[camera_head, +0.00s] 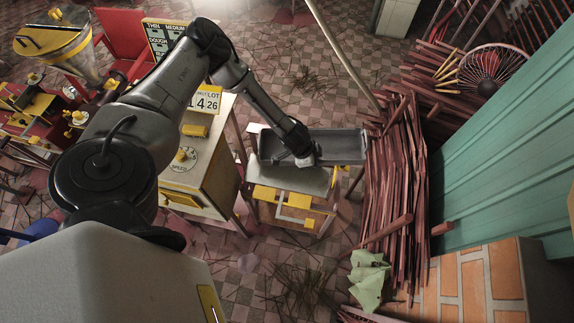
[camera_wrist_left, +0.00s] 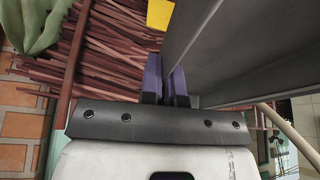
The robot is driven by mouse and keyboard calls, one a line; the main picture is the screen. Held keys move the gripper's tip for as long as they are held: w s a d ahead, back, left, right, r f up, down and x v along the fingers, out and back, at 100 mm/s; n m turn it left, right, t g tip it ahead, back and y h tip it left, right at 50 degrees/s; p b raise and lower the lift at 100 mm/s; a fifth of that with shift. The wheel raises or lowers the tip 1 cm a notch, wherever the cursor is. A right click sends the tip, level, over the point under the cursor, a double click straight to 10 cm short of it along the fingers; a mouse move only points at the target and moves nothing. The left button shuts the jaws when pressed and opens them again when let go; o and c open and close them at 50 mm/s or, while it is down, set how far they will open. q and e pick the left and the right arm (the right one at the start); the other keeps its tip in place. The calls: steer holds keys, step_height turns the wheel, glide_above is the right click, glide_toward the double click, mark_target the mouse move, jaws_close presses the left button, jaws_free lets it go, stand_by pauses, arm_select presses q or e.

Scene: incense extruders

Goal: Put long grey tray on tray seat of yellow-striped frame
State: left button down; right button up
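The long grey tray (camera_head: 345,145) is an open, narrow box over the back of a small wooden stand with yellow parts, which looks like the yellow-striped frame (camera_head: 265,194). I cannot tell whether the tray rests on it or hangs above it. A flat grey surface (camera_head: 300,179) shows in front of the tray. My left gripper (camera_head: 304,158) is at the tray's near side. In the left wrist view its purple fingers (camera_wrist_left: 167,84) are close together on the tray's wall (camera_wrist_left: 193,28). The tray seat is not clearly visible. My right gripper is out of view.
A wooden cabinet with a dial (camera_head: 183,158) stands left of the frame. A large pile of reddish sticks (camera_head: 397,190) lies close on the right. A teal corrugated panel (camera_head: 500,150) and a brick block (camera_head: 470,285) are farther right. Loose sticks litter the tiled floor.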

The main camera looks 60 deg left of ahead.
arm_select(q)
steer(key=s+a+f+m+h+b, duration=0.1)
steer(key=s+a+f+m+b, duration=0.1)
steer(key=s+a+f, duration=0.5)
steer(key=shift+g, duration=0.4)
steer(key=f+b, duration=0.1)
steer(key=f, duration=0.3)
steer(key=f+b, duration=0.2)
steer(key=f, duration=0.3)
steer(key=s+f+b, duration=0.1)
steer(key=f+b, duration=0.1)
steer(key=f, duration=0.3)
steer(key=shift+d+f, duration=0.15)
steer(key=shift+d, duration=0.25)
steer(key=shift+f+b, duration=1.05)
steer(key=shift+f, duration=1.45)
steer(key=shift+f, duration=0.15)
steer(key=c, duration=1.7)
jaws_free()
steer(key=shift+c, duration=0.2)
steer(key=o, duration=0.4)
